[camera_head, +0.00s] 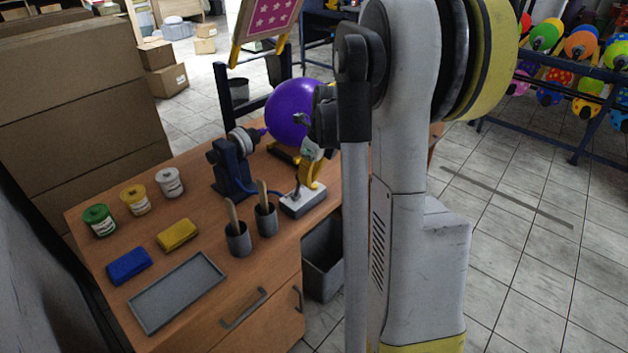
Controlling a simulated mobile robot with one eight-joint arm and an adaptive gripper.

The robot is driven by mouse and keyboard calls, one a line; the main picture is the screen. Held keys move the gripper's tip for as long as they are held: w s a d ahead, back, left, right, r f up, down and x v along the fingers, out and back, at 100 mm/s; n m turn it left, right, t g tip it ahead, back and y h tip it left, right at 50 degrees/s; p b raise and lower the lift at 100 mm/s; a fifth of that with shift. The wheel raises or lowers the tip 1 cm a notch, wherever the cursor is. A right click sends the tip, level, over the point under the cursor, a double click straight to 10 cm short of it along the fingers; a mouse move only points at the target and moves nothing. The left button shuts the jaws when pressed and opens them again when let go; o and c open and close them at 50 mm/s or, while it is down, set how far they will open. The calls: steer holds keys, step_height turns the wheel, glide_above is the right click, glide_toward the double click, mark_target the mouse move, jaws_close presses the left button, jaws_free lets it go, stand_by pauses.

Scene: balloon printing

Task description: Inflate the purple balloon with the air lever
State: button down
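The purple balloon (290,110) is round and swollen, at the back right of the wooden desk. Its left end meets the nozzle of a dark blue pump-like stand (233,168). The air lever (318,178) looks like a yellow handle on a light grey base (303,203) near the desk's right edge. A blue hose runs from the stand towards this base. My gripper (309,153) is at the top of the lever, just in front of the balloon. Its fingers are small and partly hidden by my arm, so I cannot tell whether they grip the lever.
Two grey cups (238,239) with wooden-handled tools stand left of the lever. Paint jars (135,199), a yellow block (177,234), a blue block (129,265) and an empty grey tray (178,291) lie further left. Racked balloons (581,45) are at the right. Tiled floor there is clear.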

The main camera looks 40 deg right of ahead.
steer(key=w+g, duration=0.1)
steer(key=w, duration=0.1)
steer(key=w+r+g+p, duration=0.1)
steer(key=shift+w+a+r+g, duration=0.15)
steer(key=shift+w+g, duration=0.25)
steer(key=shift+w+r+p, duration=0.1)
steer(key=shift+w+p, duration=0.2)
steer(key=shift+w, duration=0.3)
steer(key=shift+w+a, duration=0.15)
steer(key=shift+w, duration=0.9)
